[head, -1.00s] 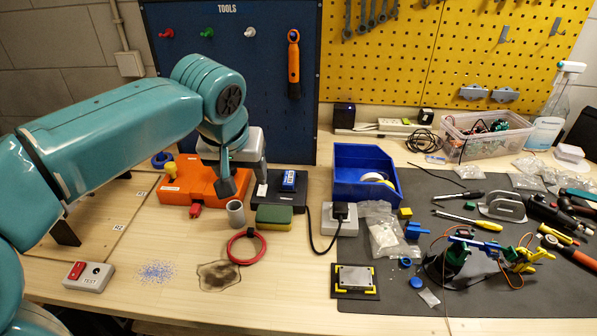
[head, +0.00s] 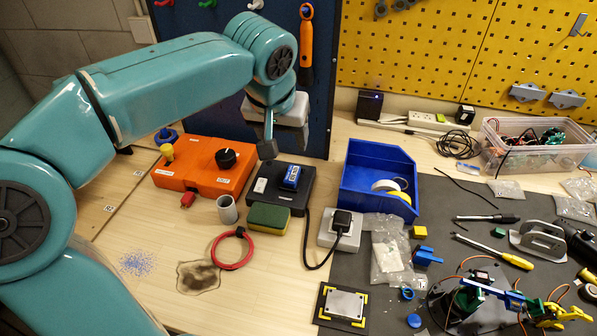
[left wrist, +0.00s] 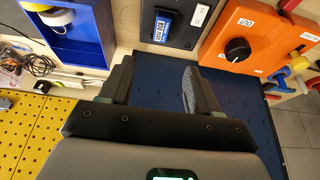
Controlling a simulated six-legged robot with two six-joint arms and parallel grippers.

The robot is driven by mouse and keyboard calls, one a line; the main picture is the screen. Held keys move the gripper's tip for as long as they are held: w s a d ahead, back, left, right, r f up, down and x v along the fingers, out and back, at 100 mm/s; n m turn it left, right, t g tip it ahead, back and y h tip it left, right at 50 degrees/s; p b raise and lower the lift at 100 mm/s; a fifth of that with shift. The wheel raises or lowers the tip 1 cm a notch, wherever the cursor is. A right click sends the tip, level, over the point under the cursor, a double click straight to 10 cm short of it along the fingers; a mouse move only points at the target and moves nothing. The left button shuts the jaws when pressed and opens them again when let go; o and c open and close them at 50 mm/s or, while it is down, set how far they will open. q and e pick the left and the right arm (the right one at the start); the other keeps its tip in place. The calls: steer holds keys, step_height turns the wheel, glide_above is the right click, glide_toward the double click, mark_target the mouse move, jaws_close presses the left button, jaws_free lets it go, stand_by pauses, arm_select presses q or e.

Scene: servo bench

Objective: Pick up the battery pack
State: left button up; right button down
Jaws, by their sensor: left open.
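The battery pack (head: 291,177), blue with a white label, sits upright in a black charger block (head: 265,196) on the bench. In the left wrist view the battery pack (left wrist: 163,24) shows at the top, beyond my fingertips. My right gripper is not in view.
An orange box (head: 186,178) with a black knob stands left of the charger. A green-yellow sponge (head: 268,217) and grey cup (head: 227,209) are in front. A blue bin (head: 374,193) and a plugged-in black cable (head: 316,262) are on the right. A dark stain marks the front wood.

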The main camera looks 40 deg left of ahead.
arm_select(q)
glide_above(292, 172)
steer(key=s+d, duration=0.2)
steer(key=f, duration=0.9)
steer(key=shift+s+a+f+b, duration=0.2)
steer(key=shift+f+b, duration=0.15)
steer(key=shift+b, duration=0.05)
steer(key=x, duration=0.5)
steer(key=shift+w+a, duration=0.2)
jaws_close()
